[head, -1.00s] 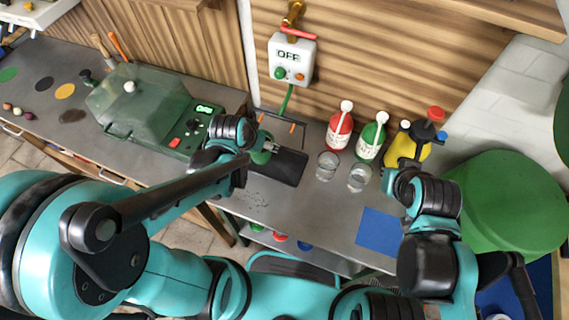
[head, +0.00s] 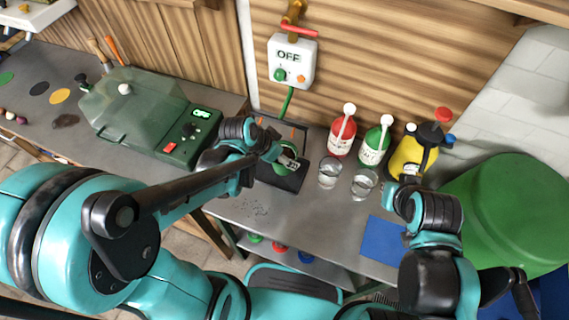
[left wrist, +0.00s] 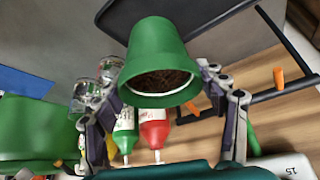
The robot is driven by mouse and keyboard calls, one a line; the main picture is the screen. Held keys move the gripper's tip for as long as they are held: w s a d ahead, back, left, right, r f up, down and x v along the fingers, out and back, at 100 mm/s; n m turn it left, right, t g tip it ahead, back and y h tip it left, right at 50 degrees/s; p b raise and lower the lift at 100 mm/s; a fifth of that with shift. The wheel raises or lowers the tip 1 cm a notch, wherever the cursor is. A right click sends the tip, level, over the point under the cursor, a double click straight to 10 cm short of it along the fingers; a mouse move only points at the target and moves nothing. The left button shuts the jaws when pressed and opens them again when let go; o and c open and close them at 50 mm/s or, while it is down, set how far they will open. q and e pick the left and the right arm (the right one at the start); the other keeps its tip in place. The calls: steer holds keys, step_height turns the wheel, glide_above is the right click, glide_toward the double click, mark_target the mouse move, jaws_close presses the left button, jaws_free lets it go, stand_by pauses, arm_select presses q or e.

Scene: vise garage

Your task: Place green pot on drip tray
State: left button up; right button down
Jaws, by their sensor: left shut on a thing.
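The green pot (left wrist: 155,50), with dark soil inside, is held between the fingers of my left gripper (left wrist: 165,105) in the left wrist view. In the head view the pot (head: 285,159) is partly hidden by my left gripper (head: 284,156). The black drip tray (head: 289,183) lies on the grey bench under and around the pot in that view. The tray (left wrist: 215,12) also shows behind the pot in the left wrist view. I cannot tell if the pot touches it. My right gripper (head: 396,192) is near the yellow bottle, its fingers unclear.
Two clear glasses (head: 329,172) stand right of the tray, with a red bottle (head: 342,137), a green bottle (head: 375,146) and a yellow bottle (head: 407,157) behind. A wire stand with orange tips (left wrist: 278,76) is beside the tray. A green machine (head: 140,115) stands left.

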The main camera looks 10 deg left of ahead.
arm_select(q)
steer(key=shift+w+d+f, duration=0.15)
steer(key=shift+w+f, duration=0.3)
steer(key=shift+w, duration=0.1)
step_height(320, 180, down, 4)
steer(key=shift+b, duration=1.25)
steer(key=shift+r, duration=0.1)
steer(key=o, duration=1.3)
